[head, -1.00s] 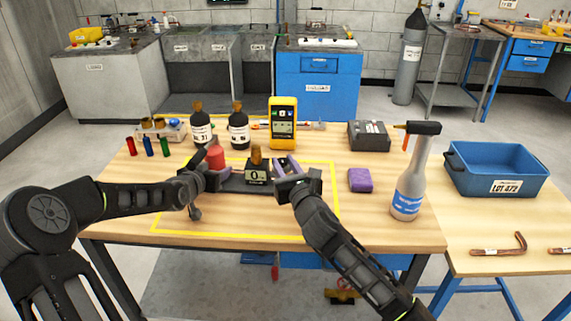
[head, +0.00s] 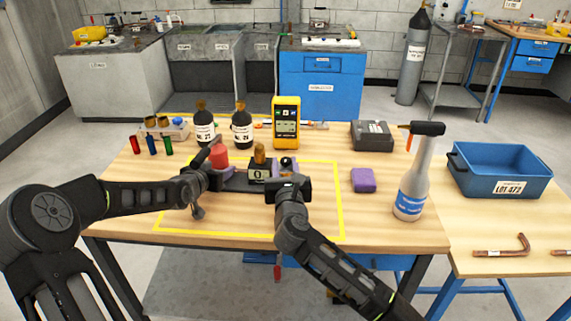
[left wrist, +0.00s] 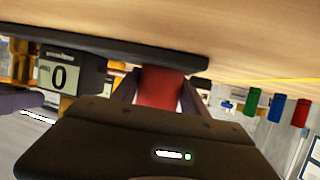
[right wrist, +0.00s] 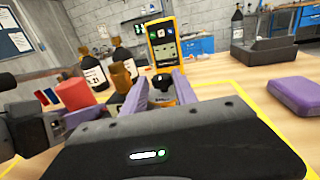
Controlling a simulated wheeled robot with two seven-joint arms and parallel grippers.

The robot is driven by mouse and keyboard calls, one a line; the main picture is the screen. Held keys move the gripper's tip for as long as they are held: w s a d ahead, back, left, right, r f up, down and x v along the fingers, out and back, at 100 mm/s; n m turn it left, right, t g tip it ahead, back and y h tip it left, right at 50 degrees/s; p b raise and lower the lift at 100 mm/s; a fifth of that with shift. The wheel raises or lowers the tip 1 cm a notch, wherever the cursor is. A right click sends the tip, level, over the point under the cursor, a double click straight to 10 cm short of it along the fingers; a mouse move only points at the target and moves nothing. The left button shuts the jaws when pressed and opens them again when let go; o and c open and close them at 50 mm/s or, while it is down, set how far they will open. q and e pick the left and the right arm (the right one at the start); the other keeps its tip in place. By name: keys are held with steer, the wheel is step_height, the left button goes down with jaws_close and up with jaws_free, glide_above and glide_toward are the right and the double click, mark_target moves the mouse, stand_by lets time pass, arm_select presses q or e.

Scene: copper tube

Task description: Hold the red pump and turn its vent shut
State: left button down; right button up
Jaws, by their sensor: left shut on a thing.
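The red pump (head: 218,156) stands on a dark base inside the yellow outline. My left gripper (head: 212,172) is shut on its red body, which shows between the fingers in the left wrist view (left wrist: 161,86). A black knob (head: 288,162), which looks like the vent, is at the right end of the base. My right gripper (head: 287,172) is open, with its purple fingers on either side of the black knob in the right wrist view (right wrist: 161,84). I cannot tell whether the fingers touch it. A gauge reading 0 (head: 257,174) and a brass fitting (head: 259,153) sit between the grippers.
Two dark bottles (head: 204,131) and a yellow meter (head: 286,122) stand behind the pump. The table's front is clear.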

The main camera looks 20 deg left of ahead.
arm_select(q)
steer(key=shift+d+r, duration=0.1)
arm_select(e)
steer(key=shift+o, duration=1.4)
steer(key=shift+r, duration=0.1)
steer(key=shift+d, duration=0.1)
steer(key=shift+r, duration=0.1)
steer(key=v, duration=1.2)
steer(key=shift+w, duration=0.1)
arm_select(q)
steer(key=c, duration=0.5)
jaws_free()
steer(key=shift+s, duration=0.1)
